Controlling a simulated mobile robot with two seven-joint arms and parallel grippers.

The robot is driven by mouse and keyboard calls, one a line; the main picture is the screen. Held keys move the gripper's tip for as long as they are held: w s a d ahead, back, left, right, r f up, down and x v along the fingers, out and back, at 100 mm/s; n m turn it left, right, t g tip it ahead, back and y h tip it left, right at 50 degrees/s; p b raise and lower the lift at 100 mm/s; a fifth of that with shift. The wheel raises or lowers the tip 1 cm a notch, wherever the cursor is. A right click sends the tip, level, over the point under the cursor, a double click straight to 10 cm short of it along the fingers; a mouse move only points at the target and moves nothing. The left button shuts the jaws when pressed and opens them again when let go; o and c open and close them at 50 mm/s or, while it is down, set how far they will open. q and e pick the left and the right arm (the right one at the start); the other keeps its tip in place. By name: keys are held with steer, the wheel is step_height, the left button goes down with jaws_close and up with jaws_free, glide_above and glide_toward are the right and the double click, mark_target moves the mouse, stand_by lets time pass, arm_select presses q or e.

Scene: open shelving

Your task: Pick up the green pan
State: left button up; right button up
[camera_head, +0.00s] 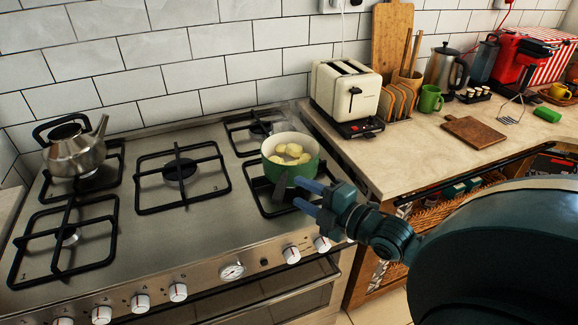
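The green pan (304,168) stands on the front right burner of the stove, upright, with a cream inside and several pale yellow pieces in it. Its dark handle (281,188) points toward the front of the stove. My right gripper (300,193) comes in from the right, with its two blue fingers apart and empty. The fingertips are just right of the handle, below the pan's right side in the picture. I cannot tell whether the upper finger touches the pan. My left gripper is not in view.
A steel kettle (75,153) stands on the back left burner. The other burners (180,170) are empty, with raised black grates. Right of the stove, the counter (405,155) holds a toaster (346,92), green mug (430,98) and wooden board (474,131). A tiled wall closes the back.

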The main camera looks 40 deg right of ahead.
mark_target(283, 179)
steer(key=shift+x, duration=1.05)
steer(key=shift+d+p+x, duration=0.2)
steer(key=shift+x, duration=1.1)
steer(key=shift+d+p+x, duration=0.15)
steer(key=shift+x, duration=1.15)
steer(key=shift+f, duration=0.2)
jaws_close()
steer(key=shift+r, duration=0.3)
